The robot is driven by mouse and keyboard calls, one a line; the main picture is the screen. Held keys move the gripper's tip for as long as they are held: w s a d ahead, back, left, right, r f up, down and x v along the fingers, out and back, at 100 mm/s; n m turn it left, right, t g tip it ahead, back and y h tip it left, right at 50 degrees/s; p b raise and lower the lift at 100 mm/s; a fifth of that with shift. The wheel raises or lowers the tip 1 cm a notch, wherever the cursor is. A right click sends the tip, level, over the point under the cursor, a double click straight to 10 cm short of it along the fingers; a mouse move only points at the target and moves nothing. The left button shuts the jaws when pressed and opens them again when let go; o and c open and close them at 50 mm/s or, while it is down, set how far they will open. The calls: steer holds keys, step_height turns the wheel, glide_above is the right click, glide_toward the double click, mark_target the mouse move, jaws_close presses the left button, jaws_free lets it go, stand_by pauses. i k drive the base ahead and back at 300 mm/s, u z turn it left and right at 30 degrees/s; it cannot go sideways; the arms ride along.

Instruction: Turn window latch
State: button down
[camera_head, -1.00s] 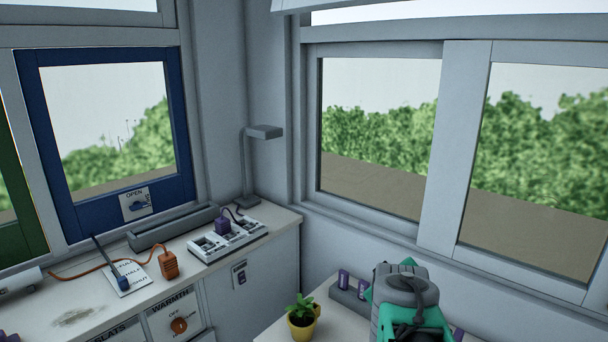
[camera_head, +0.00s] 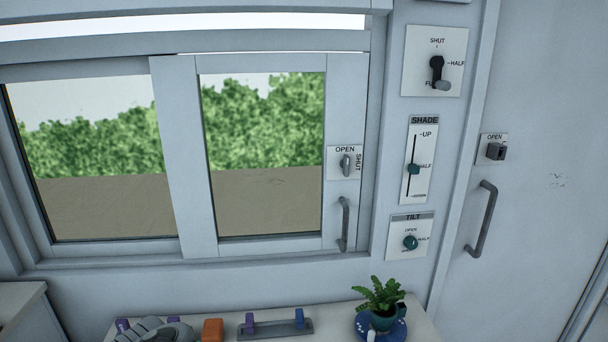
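A small grey window latch (camera_head: 346,165) sits on a white plate on the right frame of the sliding window (camera_head: 334,110). The plate reads OPEN above the latch and SHUT, turned sideways, to its right. The lever looks roughly upright; its exact setting is too small to be sure of. A grey pull handle (camera_head: 344,224) is just below the plate. My gripper's fingers do not show. A grey rounded part at the bottom left edge seems to be my arm, well below the latch.
Right of the window are a SHUT/HALF lever (camera_head: 437,72), a SHADE slider (camera_head: 414,168) and a TILT knob (camera_head: 410,242). A door (camera_head: 540,100) has its own latch (camera_head: 496,151) and handle (camera_head: 481,219). A potted fern (camera_head: 380,297) stands on the counter below.

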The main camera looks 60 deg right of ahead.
mark_target(345, 162)
steer(key=z, duration=1.55)
